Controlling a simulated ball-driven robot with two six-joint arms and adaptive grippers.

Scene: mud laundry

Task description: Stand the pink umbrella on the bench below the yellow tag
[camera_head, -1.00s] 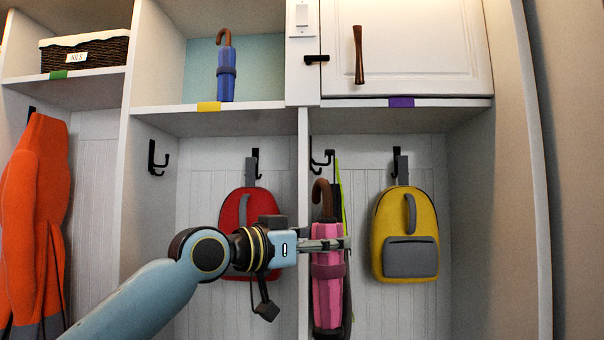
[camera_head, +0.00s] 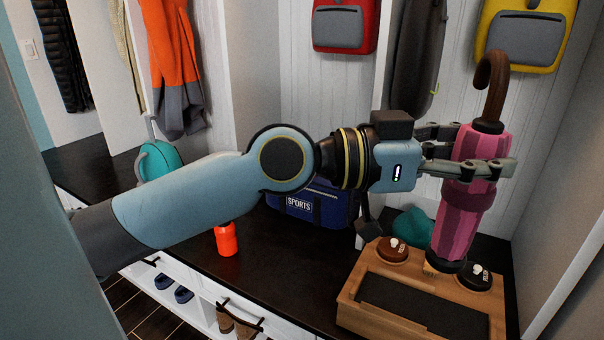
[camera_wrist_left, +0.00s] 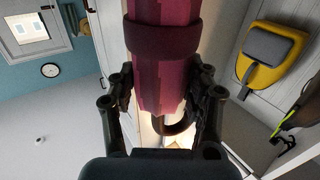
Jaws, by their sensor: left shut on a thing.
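The pink umbrella (camera_head: 462,205) with a brown hooked handle is nearly upright in the head view, tip down and slightly tilted. My left gripper (camera_head: 490,160) is shut around its upper part and holds it over the right end of the bench, above a wooden shoe-care box. In the left wrist view the umbrella (camera_wrist_left: 158,60) runs between the fingers (camera_wrist_left: 160,95). The dark bench top (camera_head: 290,270) shows below my arm. The yellow tag is out of view now. My right gripper is not in view.
The wooden box (camera_head: 372,324) with two round tins (camera_head: 392,250) (camera_head: 474,277) stands on the bench's right part. A blue SPORTS bag (camera_head: 300,205), an orange bottle (camera_head: 226,240) and a teal item (camera_head: 412,228) are also there. Bare bench lies between bottle and box.

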